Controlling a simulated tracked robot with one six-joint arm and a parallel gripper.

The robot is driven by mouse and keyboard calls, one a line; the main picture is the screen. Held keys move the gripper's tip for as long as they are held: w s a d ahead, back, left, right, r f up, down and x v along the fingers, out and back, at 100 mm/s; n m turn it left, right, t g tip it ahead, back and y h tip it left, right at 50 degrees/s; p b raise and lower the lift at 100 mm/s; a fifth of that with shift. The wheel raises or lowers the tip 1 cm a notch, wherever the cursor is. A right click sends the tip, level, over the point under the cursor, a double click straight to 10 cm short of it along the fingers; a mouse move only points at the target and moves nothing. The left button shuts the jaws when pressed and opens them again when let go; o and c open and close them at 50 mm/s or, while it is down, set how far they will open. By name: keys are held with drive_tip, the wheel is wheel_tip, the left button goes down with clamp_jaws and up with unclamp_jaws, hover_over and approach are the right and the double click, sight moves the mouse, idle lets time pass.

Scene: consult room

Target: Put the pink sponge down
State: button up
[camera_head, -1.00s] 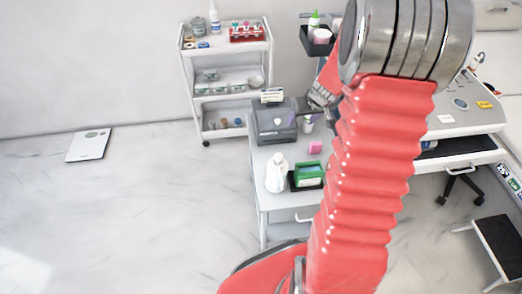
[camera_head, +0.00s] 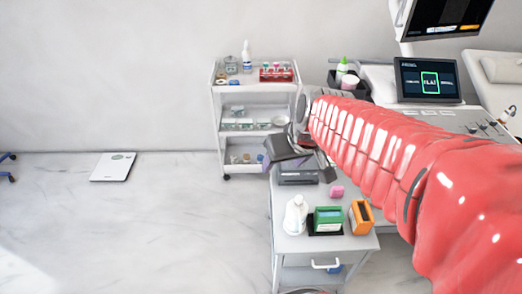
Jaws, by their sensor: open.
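The pink sponge (camera_head: 336,191) is a small block lying on the white cart's top (camera_head: 285,222), behind the green box and in front of the dark printer-like device. Nothing holds it. My gripper (camera_head: 287,150) is at the far end of my red arm, up and left of the sponge, in front of or above the dark device (camera_head: 298,174). It is open and apart from the sponge. Its fingertips are small and hard to make out, and it partly covers the device.
A white bottle (camera_head: 295,214), a green box (camera_head: 327,219) and an orange box (camera_head: 361,217) stand near the cart's front. A shelf trolley (camera_head: 217,110) stands behind to the left. A monitor (camera_head: 428,80) is at the right.

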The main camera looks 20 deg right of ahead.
drive_tip(key=s+a+r, duration=0.3)
drive_tip(key=s+a, duration=0.1)
drive_tip(key=s, duration=0.7)
drive_tip(key=shift+s+a, duration=0.15)
drive_tip(key=shift+a, duration=0.2)
drive_tip(key=shift+o, duration=0.4)
